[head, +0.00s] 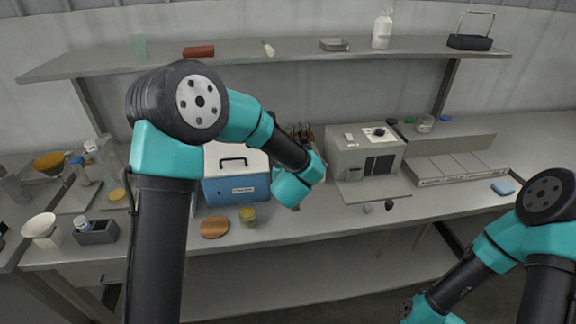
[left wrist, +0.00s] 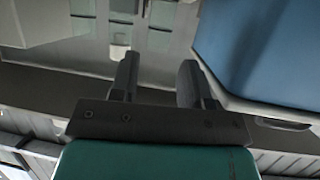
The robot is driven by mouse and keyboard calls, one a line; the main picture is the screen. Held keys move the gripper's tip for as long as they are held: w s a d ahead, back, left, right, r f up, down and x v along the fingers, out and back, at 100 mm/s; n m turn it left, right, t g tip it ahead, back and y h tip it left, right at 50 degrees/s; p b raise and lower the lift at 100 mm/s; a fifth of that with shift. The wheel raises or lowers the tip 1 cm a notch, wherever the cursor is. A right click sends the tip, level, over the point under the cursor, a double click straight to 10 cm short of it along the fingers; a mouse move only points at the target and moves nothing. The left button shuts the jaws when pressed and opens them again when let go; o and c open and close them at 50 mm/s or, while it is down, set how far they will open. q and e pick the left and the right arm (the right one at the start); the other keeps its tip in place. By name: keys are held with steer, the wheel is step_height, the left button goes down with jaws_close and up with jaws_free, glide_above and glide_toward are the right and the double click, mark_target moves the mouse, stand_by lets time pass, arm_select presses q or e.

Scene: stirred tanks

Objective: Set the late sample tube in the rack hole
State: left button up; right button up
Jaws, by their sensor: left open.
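My left gripper (left wrist: 158,65) is open in the left wrist view, with nothing between its two dark fingers. In the head view its wrist hangs over the bench, right of the blue box, and the fingers are mostly hidden. My right arm is at the lower right, and its gripper is out of the frame. I cannot pick out the sample tube or the rack hole with certainty. Several thin upright items (head: 302,131) are partly hidden behind my left forearm.
The blue box (head: 236,190) stands beside my left wrist and fills the right of the wrist view (left wrist: 260,45). A yellowish jar (head: 248,216) and a brown disc (head: 214,228) are in front. A grey machine (head: 366,153) stands to the right. A shelf (head: 230,60) spans above.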

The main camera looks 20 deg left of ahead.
arm_select(q)
steer(key=shift+v, duration=1.55)
